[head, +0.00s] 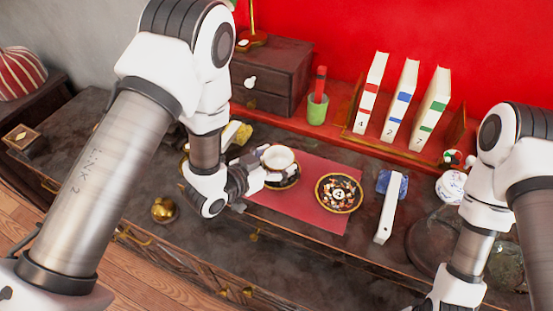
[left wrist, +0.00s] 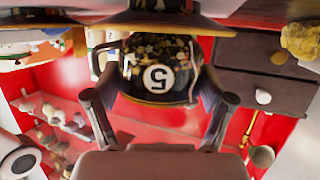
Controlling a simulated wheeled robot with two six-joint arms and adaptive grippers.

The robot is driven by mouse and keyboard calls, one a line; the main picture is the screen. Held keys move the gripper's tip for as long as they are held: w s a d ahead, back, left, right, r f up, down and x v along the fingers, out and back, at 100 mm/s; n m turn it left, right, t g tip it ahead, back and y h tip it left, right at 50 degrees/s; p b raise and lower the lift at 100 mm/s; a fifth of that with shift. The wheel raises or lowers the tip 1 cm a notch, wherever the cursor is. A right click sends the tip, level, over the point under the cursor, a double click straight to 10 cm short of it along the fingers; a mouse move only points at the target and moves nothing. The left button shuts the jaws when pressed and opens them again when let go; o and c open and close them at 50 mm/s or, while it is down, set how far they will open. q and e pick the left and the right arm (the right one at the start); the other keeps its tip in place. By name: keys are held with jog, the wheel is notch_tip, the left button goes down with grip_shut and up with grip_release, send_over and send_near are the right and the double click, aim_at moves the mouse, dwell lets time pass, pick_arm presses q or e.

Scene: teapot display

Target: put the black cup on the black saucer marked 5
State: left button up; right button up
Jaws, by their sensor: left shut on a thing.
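A patterned saucer marked 4 (head: 325,205) lies to the right on the red mat (head: 300,217). A white upright block (head: 386,220) stands farther right. Numbered books (head: 400,100), a green cup (head: 317,109) and a drawer chest (head: 270,75) stand behind. A golden pot (head: 164,209) is at the left.

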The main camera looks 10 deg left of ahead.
pick_arm(q)
jog(key=shift+s+f, duration=0.1)
jog(key=shift+s, duration=0.05)
pick_arm(e)
jog(key=shift+s+f, duration=0.1)
pick_arm(q)
jog(key=o, duration=1.1)
jog(key=shift+f, duration=0.1)
